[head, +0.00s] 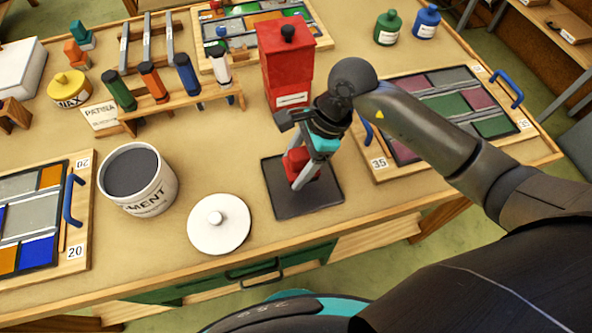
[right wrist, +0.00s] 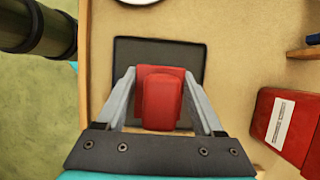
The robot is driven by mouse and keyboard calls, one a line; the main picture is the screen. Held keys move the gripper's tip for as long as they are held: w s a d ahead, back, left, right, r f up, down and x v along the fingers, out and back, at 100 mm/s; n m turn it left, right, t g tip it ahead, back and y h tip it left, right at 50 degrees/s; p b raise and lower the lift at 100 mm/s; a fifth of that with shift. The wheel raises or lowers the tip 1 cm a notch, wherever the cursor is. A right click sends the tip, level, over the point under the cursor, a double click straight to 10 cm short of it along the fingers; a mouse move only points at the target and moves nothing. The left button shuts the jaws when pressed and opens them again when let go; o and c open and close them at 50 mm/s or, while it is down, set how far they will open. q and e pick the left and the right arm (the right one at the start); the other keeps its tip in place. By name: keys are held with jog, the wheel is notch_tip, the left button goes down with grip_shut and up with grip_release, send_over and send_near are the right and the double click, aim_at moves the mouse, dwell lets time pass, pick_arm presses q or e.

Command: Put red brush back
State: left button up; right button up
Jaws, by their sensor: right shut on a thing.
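The red brush (head: 297,160) shows as a block-like red piece between the fingers of my right gripper (head: 304,182). The right gripper is shut on it, pointing down over a dark square mat (head: 323,196). In the right wrist view the red brush (right wrist: 162,100) sits between the two grey fingers, with the dark mat (right wrist: 150,50) below it. I cannot tell whether the brush touches the mat. A wooden rack (head: 160,113) stands to the left, holding green, orange, blue and white handled tools. My left gripper is not in view.
A red canister (head: 284,72) stands just behind my right gripper. A cement tub (head: 140,182) and a white lid (head: 219,224) lie to the left. Leaded panels (head: 35,215) lie at the left, back and right (head: 450,110). A yellow wax tin (head: 70,90) stands back left.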

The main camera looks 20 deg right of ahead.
aim_at(296, 174)
jog(key=shift+f, duration=1.45)
jog(key=shift+f, duration=0.15)
jog(key=o, duration=1.4)
jog(key=shift+b, duration=0.3)
jog(key=shift+o, duration=0.2)
jog(key=p+v, duration=0.1)
jog(key=v, duration=1.1)
